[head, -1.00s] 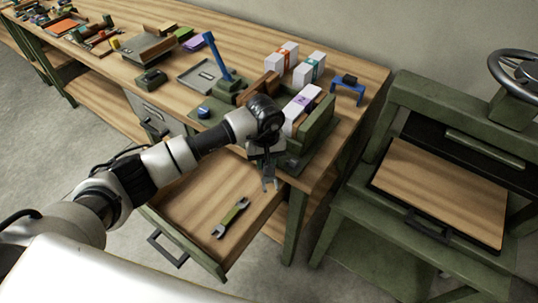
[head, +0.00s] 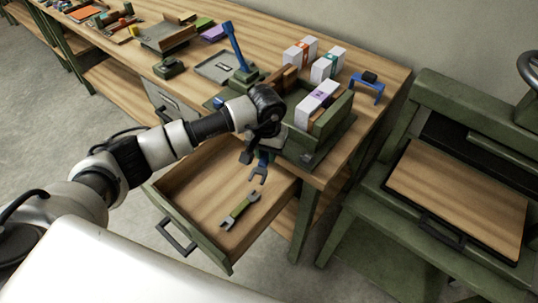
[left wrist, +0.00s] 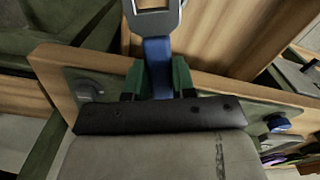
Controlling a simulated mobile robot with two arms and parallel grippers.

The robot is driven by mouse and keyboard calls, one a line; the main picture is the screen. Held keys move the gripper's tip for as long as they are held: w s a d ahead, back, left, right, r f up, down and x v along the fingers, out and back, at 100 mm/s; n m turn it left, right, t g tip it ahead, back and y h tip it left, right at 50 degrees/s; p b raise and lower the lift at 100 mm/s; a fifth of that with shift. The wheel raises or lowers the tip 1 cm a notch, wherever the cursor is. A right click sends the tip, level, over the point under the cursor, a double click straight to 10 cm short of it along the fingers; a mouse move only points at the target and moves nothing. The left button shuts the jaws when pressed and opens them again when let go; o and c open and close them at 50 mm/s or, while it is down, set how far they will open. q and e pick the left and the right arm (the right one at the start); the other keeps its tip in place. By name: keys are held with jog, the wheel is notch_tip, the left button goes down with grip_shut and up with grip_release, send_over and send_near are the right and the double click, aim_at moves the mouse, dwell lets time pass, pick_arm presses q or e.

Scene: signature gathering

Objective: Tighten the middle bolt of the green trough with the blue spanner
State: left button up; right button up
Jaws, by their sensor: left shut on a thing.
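My left gripper (head: 256,155) is shut on the blue spanner, seen in the left wrist view (left wrist: 158,68). The spanner has a blue handle and grey ends; its open grey jaw (head: 258,174) hangs over the open drawer in the head view. The gripper's dark green fingers (left wrist: 158,80) sit on both sides of the handle. My right gripper is not in view.
A blue lever (head: 234,45) rises behind my forearm. A blue stand (head: 366,90) is at the back right. A green press (head: 440,190) stands right of the bench.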

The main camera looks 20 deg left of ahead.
pick_arm(q)
jog(key=shift+w+a+r+m+b, duration=0.15)
jog(key=shift+a+m+b, duration=0.65)
jog(key=shift+b, duration=1.25)
jog(key=shift+w+a+f+m+b, duration=0.1)
jog(key=shift+a+m+b, duration=0.3)
jog(key=shift+m+b, duration=1.25)
jog(key=shift+n+b, duration=0.4)
jog(key=shift+n, duration=0.15)
jog(key=shift+r, duration=0.1)
notch_tip(320, 180, up, 4)
jog(key=shift+r+p, duration=0.2)
jog(key=shift+p, duration=0.6)
